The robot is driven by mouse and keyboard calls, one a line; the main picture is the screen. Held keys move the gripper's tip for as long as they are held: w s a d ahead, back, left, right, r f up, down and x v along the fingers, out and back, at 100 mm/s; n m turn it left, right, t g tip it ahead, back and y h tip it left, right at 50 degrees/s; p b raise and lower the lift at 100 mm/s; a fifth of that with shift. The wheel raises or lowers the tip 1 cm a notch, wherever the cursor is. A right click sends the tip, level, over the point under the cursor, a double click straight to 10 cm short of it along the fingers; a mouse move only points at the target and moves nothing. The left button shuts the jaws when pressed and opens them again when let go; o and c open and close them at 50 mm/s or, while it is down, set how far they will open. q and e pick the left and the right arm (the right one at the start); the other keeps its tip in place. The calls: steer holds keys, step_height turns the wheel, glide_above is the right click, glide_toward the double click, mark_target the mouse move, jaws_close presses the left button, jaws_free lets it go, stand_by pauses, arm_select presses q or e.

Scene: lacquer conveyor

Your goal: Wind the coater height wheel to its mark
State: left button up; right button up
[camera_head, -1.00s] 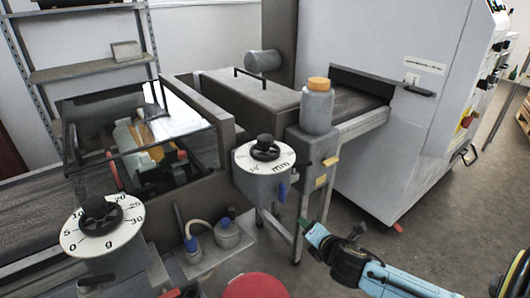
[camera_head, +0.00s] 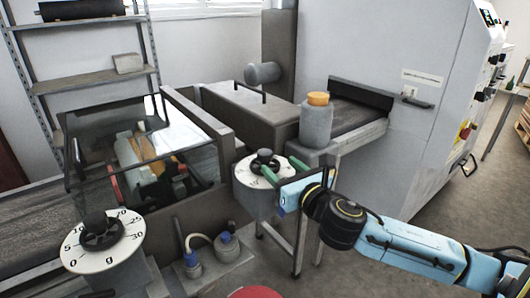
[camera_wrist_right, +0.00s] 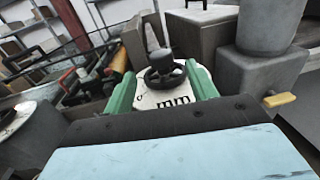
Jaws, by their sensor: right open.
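The coater height wheel (camera_head: 264,160) is a small black handwheel with a knob, on a white dial marked "mm" (camera_head: 250,172) atop a grey post. My right gripper (camera_head: 283,168) reaches in from the right with its green fingers at the near right side of this dial. In the right wrist view the wheel (camera_wrist_right: 165,72) lies ahead between the two spread green fingers (camera_wrist_right: 163,90), which look apart from it. The gripper is open and empty. Part of the dial scale is hidden behind the gripper. My left gripper is out of view.
A second dial marked "g" (camera_head: 88,258) with a black wheel stands at the lower left. A grey bottle with an orange cap (camera_head: 317,120) stands close behind my right gripper. A glass-covered coater (camera_head: 150,130) lies left, and a large white machine (camera_head: 420,110) stands right.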

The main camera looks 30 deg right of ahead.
mark_target(269, 156)
steer(key=w, duration=0.8)
steer(key=shift+w+d, duration=0.2)
steer(key=c, duration=1)
steer(key=shift+o, duration=0.2)
